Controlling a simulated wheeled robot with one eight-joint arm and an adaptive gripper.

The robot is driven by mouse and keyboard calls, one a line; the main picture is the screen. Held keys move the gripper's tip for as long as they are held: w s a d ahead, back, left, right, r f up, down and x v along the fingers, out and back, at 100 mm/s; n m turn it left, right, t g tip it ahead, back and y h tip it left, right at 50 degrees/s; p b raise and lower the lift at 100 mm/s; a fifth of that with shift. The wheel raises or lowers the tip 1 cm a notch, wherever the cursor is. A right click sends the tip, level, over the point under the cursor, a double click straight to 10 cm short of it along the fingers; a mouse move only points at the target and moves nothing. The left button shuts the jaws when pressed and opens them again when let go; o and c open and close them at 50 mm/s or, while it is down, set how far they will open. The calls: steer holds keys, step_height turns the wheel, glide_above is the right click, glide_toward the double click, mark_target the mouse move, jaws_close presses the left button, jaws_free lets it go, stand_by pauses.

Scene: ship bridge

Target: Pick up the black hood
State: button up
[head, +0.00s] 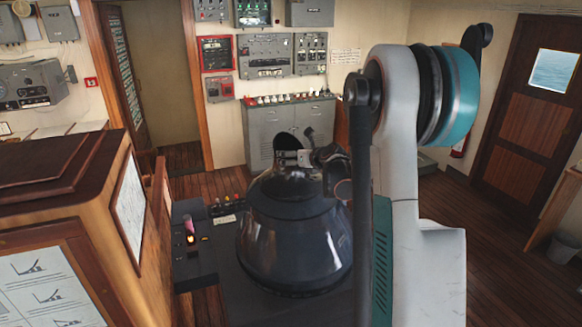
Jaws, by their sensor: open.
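A large, glossy black, cone-shaped hood (292,245) stands upright on the dark console in the middle of the head view. It narrows to a round rim at its top. My gripper (300,160) is just above that rim in the picture, at the end of my grey and teal arm. It is open and appears empty. The fingertips are small and partly lost against dark shapes behind them, so I cannot tell whether they touch the rim. My arm covers the area right of the hood.
The console (195,262) has buttons and a small pink-topped item (190,230) left of the hood. A wooden cabinet (95,225) fills the near left. Grey electrical cabinets (265,135) stand at the back wall. A wooden door (525,120) is at right, with open floor before it.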

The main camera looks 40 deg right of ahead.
steer(key=shift+c, duration=0.6)
steer(key=c, duration=1.6)
steer(key=shift+o, duration=0.2)
